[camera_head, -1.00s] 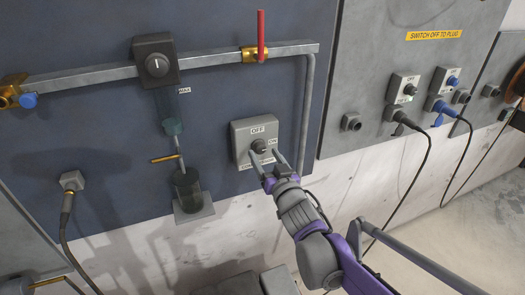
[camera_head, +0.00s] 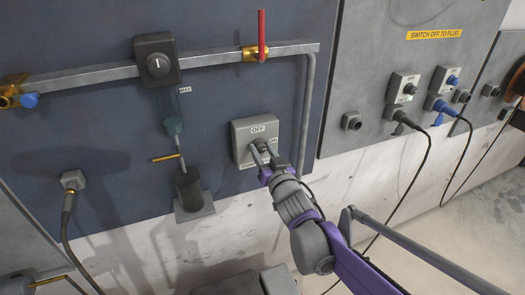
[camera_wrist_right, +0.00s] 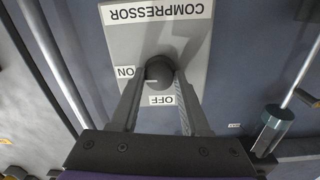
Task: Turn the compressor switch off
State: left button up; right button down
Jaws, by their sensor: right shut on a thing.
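The compressor switch is a grey box (camera_head: 243,134) on the dark blue panel, with OFF at its top and ON at its right in the head view. Its dark round knob (camera_wrist_right: 160,71) shows in the right wrist view, where the box (camera_wrist_right: 120,45) appears upside down with COMPRESSOR, ON and OFF labels. A small pale mark on the knob lies on its ON/OFF side; its exact setting is hard to tell. My right gripper (camera_head: 263,149) is shut on the knob, one finger on each side; it also shows in the wrist view (camera_wrist_right: 159,82). My left gripper is not in view.
A metal pipe (camera_head: 305,110) runs down close to the right of the box. Plugged cables (camera_head: 424,150) hang at the right.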

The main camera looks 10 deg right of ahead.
jog(key=shift+n, duration=0.3)
jog(key=n+p, duration=0.1)
jog(key=n, duration=0.2)
jog(key=shift+n, duration=0.4)
jog(key=n, duration=0.4)
jog(key=shift+n+p, duration=0.3)
jog(key=shift+p, duration=0.1)
jog(key=n+p, duration=0.1)
jog(key=n, duration=0.3)
jog(key=shift+n, duration=0.3)
jog(key=shift+n+y+p, duration=0.4)
jog(key=shift+n, duration=1.9)
jog(key=shift+c, duration=2.2)
grip_release()
jog(key=shift+f, duration=0.1)
